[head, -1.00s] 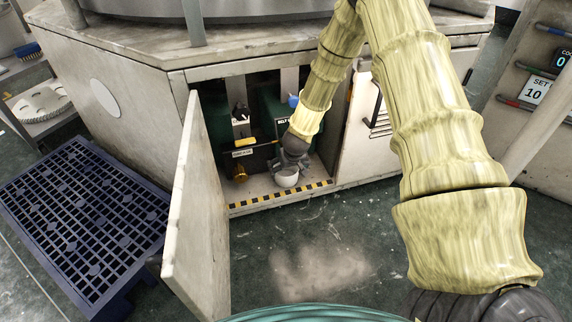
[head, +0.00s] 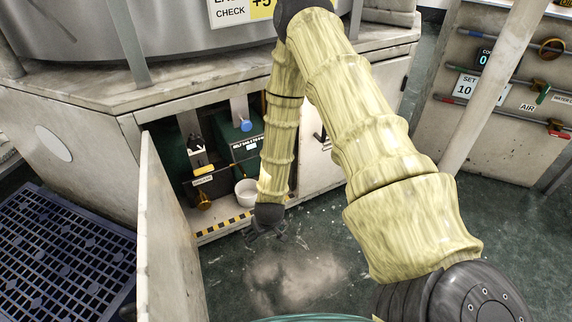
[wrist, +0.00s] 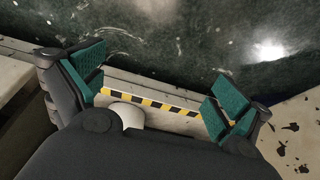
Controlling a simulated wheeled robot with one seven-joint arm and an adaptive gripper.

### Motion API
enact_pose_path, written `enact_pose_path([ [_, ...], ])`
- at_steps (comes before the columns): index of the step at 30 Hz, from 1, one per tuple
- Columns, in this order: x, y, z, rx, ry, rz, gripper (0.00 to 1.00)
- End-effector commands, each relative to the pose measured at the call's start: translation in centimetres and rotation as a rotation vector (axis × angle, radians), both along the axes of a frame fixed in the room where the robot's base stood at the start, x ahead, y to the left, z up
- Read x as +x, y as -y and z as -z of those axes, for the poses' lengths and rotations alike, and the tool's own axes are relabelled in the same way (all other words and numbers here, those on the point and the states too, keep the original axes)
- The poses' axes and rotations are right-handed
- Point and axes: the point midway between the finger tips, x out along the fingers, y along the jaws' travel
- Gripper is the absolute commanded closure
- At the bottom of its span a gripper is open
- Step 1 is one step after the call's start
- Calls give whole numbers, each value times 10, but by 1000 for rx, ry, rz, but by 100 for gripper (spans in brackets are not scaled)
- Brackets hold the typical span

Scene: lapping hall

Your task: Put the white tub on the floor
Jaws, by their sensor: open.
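The white tub (head: 246,192) stands upright on the floor of the open cabinet, just behind its black-and-yellow striped front edge (head: 222,228). In the wrist view the tub (wrist: 130,115) shows in part, behind the gripper's body. My gripper (head: 265,234) is outside the cabinet, low in front of the striped edge and to the right of the tub, apart from it. In the wrist view its two teal-padded fingers (wrist: 155,92) are spread wide with nothing between them. The dark green floor (head: 325,250) lies in front of the cabinet.
The cabinet door (head: 165,240) stands open at the left of the opening. A blue slatted pallet (head: 60,250) lies beyond it. Inside are a blue knob (head: 246,125) and a brass-coloured fitting (head: 204,200). The floor in front is clear, with a pale dusty patch.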

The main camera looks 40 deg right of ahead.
Motion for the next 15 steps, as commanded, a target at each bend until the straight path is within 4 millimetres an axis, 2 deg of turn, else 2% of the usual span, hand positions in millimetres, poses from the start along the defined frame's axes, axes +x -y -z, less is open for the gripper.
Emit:
enact_pose_path([
  [1,-28,-13,9,-1,-35,-22,0],
  [9,-160,-62,26,17,-183,-79,0],
  [12,-202,-73,25,27,-233,-91,0],
  [15,-235,-80,22,35,-274,-96,0],
])
